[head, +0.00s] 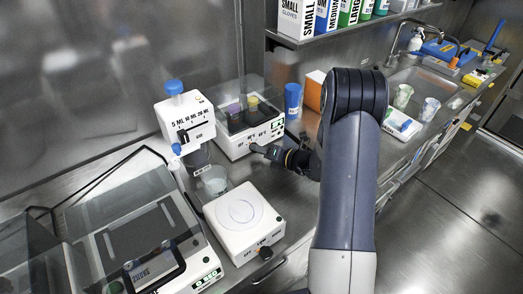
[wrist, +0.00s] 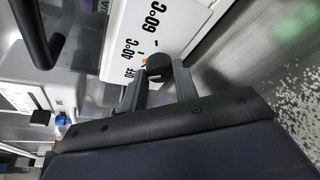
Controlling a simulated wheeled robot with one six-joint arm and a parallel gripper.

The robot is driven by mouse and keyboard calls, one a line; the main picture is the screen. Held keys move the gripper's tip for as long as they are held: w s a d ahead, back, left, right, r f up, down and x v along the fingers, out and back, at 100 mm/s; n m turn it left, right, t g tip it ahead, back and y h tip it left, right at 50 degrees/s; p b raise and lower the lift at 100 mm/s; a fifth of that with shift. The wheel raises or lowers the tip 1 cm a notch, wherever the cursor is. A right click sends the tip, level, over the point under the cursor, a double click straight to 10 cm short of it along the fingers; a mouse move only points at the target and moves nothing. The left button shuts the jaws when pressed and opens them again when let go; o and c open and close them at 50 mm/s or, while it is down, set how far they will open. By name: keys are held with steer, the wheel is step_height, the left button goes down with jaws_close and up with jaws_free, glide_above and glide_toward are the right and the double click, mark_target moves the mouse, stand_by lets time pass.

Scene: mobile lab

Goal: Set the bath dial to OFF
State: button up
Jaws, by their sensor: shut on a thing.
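The white bath (head: 235,147) stands on the steel bench with a clear cover and coloured items inside. In the wrist view its white front panel (wrist: 120,28) carries the labels OFF, 40°C and 60°C around the dark bath dial (wrist: 158,66). My gripper (wrist: 160,80) has one finger on each side of the dial and is shut on it. An orange mark shows beside the dial; I cannot tell which label the dial points to. In the head view my gripper (head: 256,149) reaches the bath's front from the right and hides the dial.
A dispenser with a blue top (head: 186,125) stands left of the bath, above a beaker (head: 213,181). A white hotplate (head: 243,216) and a balance (head: 140,240) are in front.

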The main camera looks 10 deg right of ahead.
steer(key=shift+f+b, duration=0.1)
steer(key=shift+b, duration=0.25)
steer(key=n+h+b, duration=0.2)
steer(key=n+b, duration=0.1)
steer(key=b, duration=0.1)
steer(key=shift+a, duration=0.15)
steer(key=shift+n+t+h+b, duration=0.35)
steer(key=shift+n+b, duration=0.25)
steer(key=shift+b, duration=0.65)
steer(key=shift+s+r, duration=0.1)
steer(key=shift+r, duration=0.1)
steer(key=o, duration=1)
steer(key=shift+c, duration=0.2)
steer(key=v, duration=1)
steer(key=shift+s+r, duration=0.25)
steer(key=shift+s, duration=0.05)
